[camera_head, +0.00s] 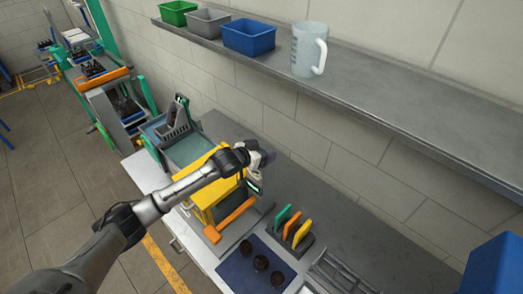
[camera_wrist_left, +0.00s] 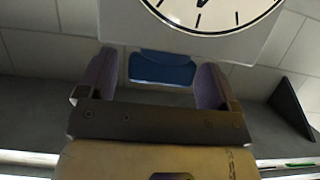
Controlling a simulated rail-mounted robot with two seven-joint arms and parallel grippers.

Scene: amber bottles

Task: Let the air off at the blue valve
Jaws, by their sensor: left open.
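My left gripper (camera_head: 262,158) reaches in over the yellow machine (camera_head: 212,165) on the bench. In the left wrist view the gripper (camera_wrist_left: 157,75) is open, with a purple-grey finger on each side. A flat blue piece (camera_wrist_left: 162,70), which looks like the blue valve's handle, shows between the fingers, just below a white round dial (camera_wrist_left: 208,8). I see no finger touching it; how far it lies from the fingertips I cannot tell. In the head view the gripper and wrist hide the valve. My right gripper is not in view.
A grey shelf (camera_head: 400,103) above the bench holds a green bin (camera_head: 177,14), a grey bin (camera_head: 207,24), a blue bin (camera_head: 248,38) and a jug (camera_head: 308,50). Coloured paddles (camera_head: 291,228) and a dark mat (camera_head: 240,273) with dark bottles lie right of the machine.

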